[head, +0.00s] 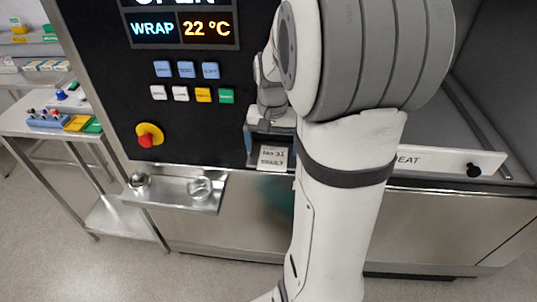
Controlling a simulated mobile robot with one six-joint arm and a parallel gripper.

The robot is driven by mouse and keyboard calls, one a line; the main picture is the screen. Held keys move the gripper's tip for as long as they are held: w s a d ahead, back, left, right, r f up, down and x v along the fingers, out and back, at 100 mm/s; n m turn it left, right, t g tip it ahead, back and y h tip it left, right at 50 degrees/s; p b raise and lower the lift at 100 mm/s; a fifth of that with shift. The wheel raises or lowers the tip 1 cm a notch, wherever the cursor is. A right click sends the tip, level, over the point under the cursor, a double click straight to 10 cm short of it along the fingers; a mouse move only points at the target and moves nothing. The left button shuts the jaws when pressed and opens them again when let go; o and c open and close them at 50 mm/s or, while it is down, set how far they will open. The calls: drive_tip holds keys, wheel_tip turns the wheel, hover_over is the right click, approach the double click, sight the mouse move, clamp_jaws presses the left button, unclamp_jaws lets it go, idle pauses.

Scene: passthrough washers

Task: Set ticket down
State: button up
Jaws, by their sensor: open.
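A small white ticket (272,158) with dark print shows at the lower part of the black machine panel, just left of my arm. My gripper (270,140) is open, directly above and around the ticket's upper part. One dark finger shows to the left of the ticket; the other side is partly hidden by my arm. I cannot tell whether the fingers touch the ticket or what the ticket rests on.
A metal shelf (172,199) juts out from the panel, holding a round metal item (139,181) and a clear dish (199,188). A red emergency knob (149,135) and buttons are above. A side table (20,124) stands left. A white drawer front (440,161) is right of my arm.

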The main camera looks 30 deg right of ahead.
sight(272, 161)
drive_tip(key=shift+d+f, duration=0.1)
drive_tip(key=shift+f, duration=1.7)
drive_tip(key=shift+c, duration=0.4)
drive_tip(key=c, duration=1)
drive_tip(key=shift+c, duration=0.2)
